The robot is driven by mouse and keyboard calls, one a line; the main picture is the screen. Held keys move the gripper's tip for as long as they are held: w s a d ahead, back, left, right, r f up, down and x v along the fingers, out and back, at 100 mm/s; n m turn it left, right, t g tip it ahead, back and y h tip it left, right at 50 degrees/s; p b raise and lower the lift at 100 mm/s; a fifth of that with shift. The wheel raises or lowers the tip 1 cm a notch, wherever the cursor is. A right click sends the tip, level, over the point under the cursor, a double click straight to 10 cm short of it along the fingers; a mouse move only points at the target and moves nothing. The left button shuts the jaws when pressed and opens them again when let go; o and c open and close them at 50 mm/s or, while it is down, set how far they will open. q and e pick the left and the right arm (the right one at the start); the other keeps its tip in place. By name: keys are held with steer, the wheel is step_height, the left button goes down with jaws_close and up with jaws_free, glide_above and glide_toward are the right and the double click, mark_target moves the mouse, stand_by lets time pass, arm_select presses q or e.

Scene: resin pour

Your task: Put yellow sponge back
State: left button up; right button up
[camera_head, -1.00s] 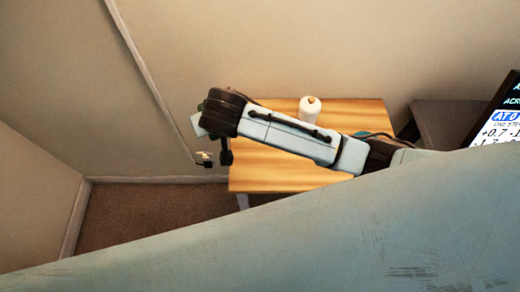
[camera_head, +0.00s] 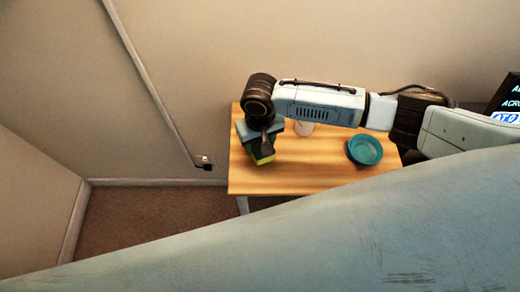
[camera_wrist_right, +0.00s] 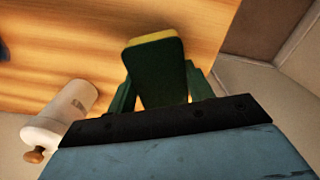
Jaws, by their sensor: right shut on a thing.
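The yellow sponge (camera_head: 263,159) with a dark green side is at the left part of the wooden table (camera_head: 310,180). My right gripper (camera_head: 262,148) is over that part of the table, pointing down, and is shut on the sponge. In the right wrist view the sponge (camera_wrist_right: 156,68) sticks out between the green fingers of the gripper (camera_wrist_right: 160,95), its dark green face toward the camera and a yellow edge at its far end. I cannot tell whether the sponge touches the table. My left gripper is not in view.
A teal bowl (camera_head: 364,149) stands at the table's right. The table's front middle is clear.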

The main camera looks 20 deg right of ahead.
mark_target(260, 143)
step_height(260, 143, down, 4)
steer(key=shift+r+b, duration=0.1)
steer(key=shift+b, duration=0.25)
steer(key=o, duration=0.9)
step_height(260, 143, up, 12)
steer(key=shift+p, duration=1.05)
